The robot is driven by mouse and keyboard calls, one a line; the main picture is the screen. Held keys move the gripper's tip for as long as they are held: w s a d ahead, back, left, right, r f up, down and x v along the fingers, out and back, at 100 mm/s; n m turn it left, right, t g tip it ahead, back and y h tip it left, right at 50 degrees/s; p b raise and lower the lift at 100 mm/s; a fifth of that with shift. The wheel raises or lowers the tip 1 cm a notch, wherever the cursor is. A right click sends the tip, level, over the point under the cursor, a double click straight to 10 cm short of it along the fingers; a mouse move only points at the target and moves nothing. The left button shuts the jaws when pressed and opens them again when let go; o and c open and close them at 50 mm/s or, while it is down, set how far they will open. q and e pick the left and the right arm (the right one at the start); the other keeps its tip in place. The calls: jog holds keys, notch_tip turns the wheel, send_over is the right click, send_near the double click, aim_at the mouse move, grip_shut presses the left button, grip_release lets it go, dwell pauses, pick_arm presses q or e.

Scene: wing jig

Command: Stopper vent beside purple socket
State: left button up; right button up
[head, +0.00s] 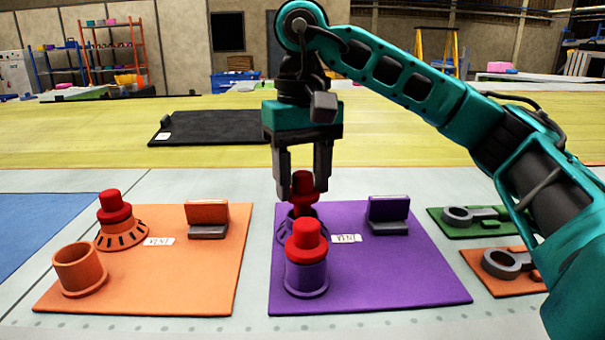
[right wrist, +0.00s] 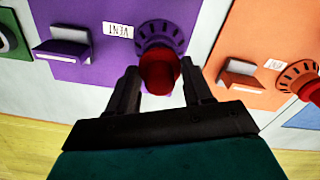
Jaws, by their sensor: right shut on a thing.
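My right gripper (head: 304,188) is shut on a red stopper (head: 302,182), straight above the slotted purple vent (head: 284,222) on the purple mat (head: 400,270). The held stopper (right wrist: 160,74) also shows in the right wrist view, in front of the purple vent (right wrist: 161,32); I cannot tell whether it touches it. The purple socket (head: 306,277) stands nearer me with another red stopper (head: 306,240) in its top, hiding part of the vent. My left gripper is out of view.
The orange mat (head: 210,285) at left has an empty orange socket (head: 80,268), a stoppered orange vent (head: 122,236) and an orange block (head: 207,213). A purple block (head: 388,209) stands right of the vent. Ring-ended parts lie on small mats at right.

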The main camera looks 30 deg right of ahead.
jog(key=shift+f+b, duration=0.8)
jog(key=shift+f, duration=0.4)
dwell(0.4)
jog(key=o, duration=1.1)
notch_tip(320, 180, up, 12)
jog(key=p, duration=0.5)
jog(key=shift+f+p, duration=0.1)
jog(key=shift+p, duration=0.2)
jog(key=shift+r, duration=0.6)
